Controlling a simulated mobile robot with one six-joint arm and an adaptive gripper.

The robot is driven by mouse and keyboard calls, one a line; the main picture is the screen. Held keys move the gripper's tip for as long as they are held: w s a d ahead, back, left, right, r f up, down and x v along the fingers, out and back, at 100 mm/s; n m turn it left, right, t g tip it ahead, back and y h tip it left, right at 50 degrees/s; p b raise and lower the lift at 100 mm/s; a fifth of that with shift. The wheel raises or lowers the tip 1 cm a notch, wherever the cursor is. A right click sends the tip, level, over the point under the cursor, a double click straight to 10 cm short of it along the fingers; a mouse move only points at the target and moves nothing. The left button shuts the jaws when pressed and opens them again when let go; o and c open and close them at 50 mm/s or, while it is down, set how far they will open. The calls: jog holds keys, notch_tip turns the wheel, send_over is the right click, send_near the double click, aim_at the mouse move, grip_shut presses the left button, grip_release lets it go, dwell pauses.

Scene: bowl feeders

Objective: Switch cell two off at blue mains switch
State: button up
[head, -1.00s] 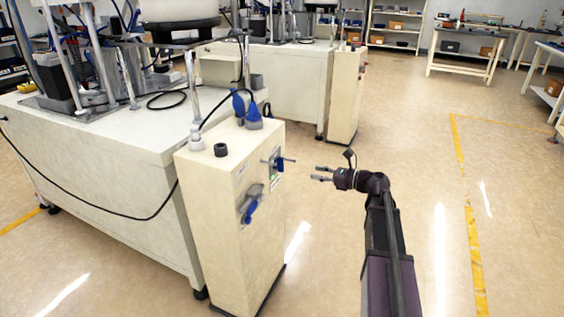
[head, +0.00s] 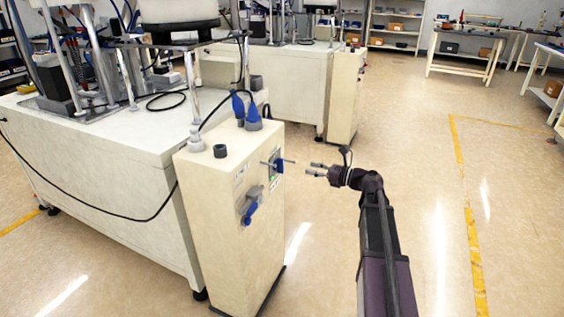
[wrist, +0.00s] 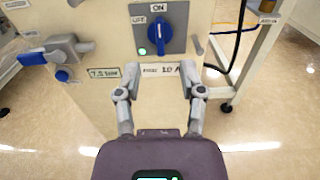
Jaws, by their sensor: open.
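The blue mains switch (wrist: 168,34) is a rotary knob on a grey plate on the front of a cream cabinet (head: 215,225). Its handle stands upright, towards the ON label at the top; OFF is at the left. A green lamp (wrist: 142,51) glows at the plate's lower left. In the head view the blue switch (head: 274,165) shows edge-on. My gripper (head: 314,169) is open and empty, a short way out from the cabinet face. In the wrist view my gripper (wrist: 160,93) has its fingers spread below the switch, apart from it.
A blue-handled valve (wrist: 38,57) sticks out to the left of the switch, lower down in the head view (head: 250,207). Blue plugs (head: 245,112) stand on the cabinet top. A black cable and machine leg are at the right in the wrist view. Floor to the right is clear.

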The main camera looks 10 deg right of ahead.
aim_at(282, 161)
jog(key=x, duration=1.1)
grip_shut()
